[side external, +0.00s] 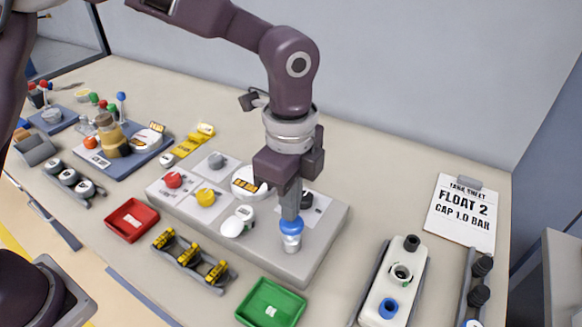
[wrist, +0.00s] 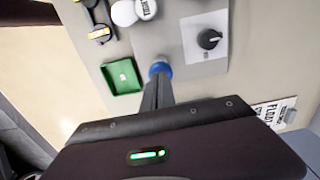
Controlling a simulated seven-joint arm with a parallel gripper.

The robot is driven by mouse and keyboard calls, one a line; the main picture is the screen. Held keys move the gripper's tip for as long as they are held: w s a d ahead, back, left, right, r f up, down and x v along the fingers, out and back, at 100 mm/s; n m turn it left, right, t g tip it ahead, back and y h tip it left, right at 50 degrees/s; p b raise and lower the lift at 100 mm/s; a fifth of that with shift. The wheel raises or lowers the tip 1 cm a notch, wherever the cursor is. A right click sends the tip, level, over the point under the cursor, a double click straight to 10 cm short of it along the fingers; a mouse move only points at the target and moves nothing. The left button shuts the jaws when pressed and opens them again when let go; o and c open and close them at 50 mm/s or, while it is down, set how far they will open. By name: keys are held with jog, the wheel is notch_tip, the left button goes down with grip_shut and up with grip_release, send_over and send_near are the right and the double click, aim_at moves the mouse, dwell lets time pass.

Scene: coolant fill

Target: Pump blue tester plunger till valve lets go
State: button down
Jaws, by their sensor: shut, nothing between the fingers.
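The blue tester plunger (side external: 291,226) stands upright on its silver body (side external: 291,243) at the front of a grey panel block (side external: 310,262). My gripper (side external: 290,215) points straight down, shut and empty, with its fingertips at the top of the blue plunger. Whether the tips touch it or hover just above, I cannot tell. In the wrist view the blue plunger (wrist: 160,69) shows just beyond the tips of my closed fingers (wrist: 158,82). A white cap-like part (side external: 233,227) sits left of the plunger.
A green tray (side external: 271,304) lies in front of the block and a red tray (side external: 131,219) to its left. A rack of yellow-black parts (side external: 190,260) lies between them. A white unit (side external: 393,285) and a clipboard reading "FLOAT 2, CAP 1.0 BAR" (side external: 461,212) are at right.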

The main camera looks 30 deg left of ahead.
notch_tip(320, 180, up, 10)
jog(key=shift+r, duration=0.2)
dwell(1.4)
jog(key=s+a+r+n+t, duration=0.25)
jog(key=s+a+n, duration=0.2)
jog(key=a, duration=0.25)
jog(key=s+a+r+n+t, duration=0.1)
jog(key=s+a+r+n, duration=0.35)
jog(key=a, duration=0.25)
jog(key=s+a+f+n+t, duration=0.1)
jog(key=s+a+f+n, duration=0.1)
jog(key=s+a+n, duration=0.1)
jog(key=s+a+f+n+t, duration=0.1)
jog(key=s+a+f+n, duration=0.2)
jog(key=s+n, duration=0.3)
jog(key=shift+s+a+f, duration=0.3)
jog(key=shift+s+a, duration=0.05)
jog(key=shift+s, duration=0.5)
